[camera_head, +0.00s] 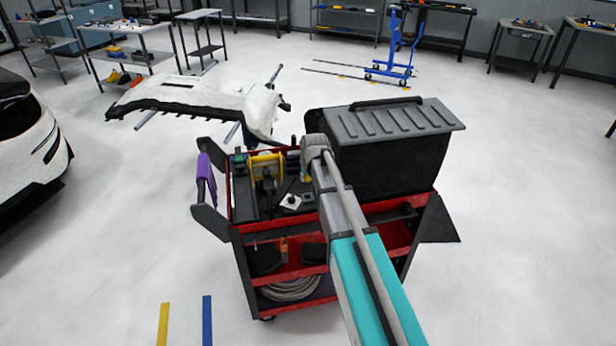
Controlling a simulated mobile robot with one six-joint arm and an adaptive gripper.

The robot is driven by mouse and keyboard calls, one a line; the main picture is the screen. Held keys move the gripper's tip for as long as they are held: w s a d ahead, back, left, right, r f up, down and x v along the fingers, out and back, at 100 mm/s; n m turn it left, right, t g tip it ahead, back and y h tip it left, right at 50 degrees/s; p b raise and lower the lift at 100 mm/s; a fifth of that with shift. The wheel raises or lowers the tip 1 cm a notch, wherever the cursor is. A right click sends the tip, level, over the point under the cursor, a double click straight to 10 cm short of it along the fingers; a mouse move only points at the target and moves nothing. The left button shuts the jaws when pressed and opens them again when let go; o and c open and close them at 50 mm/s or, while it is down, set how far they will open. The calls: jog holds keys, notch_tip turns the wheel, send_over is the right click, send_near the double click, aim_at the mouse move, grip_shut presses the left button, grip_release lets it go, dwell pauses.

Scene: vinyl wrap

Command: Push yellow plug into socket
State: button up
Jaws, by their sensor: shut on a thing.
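My arm reaches from the lower right over the red and black tool cart (240,238). My gripper (306,168) is small, dark and partly hidden by the wrist above the cart top. It is shut on a small yellow piece, which looks like the yellow plug (308,179); little of it shows. A small white plate with a dark centre (290,201) lies on the cart top just below and left of the gripper. It may be the socket, but I cannot tell for sure. I cannot see whether plug and socket touch.
A yellow reel (265,165) stands on the cart top, left of the gripper. A black case with a grey ribbed lid (390,120) stands on the cart's right. A purple cloth (207,180) hangs at its left handle. A white bumper (215,98) lies on a stand behind.

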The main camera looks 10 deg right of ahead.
jog(key=b, duration=0.6)
send_over(307, 199)
jog(key=s, duration=0.1)
jog(key=shift+s+d+f, duration=0.1)
jog(key=shift+f, duration=2.85)
jog(key=shift+f+b, duration=0.85)
jog(key=shift+f, duration=0.2)
dwell(0.8)
jog(key=o, duration=1)
jog(key=s+r+g+p, duration=0.1)
jog(key=s, duration=0.8)
jog(key=s+r+g+p, duration=0.1)
jog(key=s+g+p, duration=0.1)
jog(key=s, duration=0.7)
jog(key=s+r+g+p, duration=0.1)
jog(key=s+p, duration=0.1)
jog(key=s, duration=0.8)
jog(key=shift+s+r, duration=0.1)
jog(key=shift+r, duration=0.15)
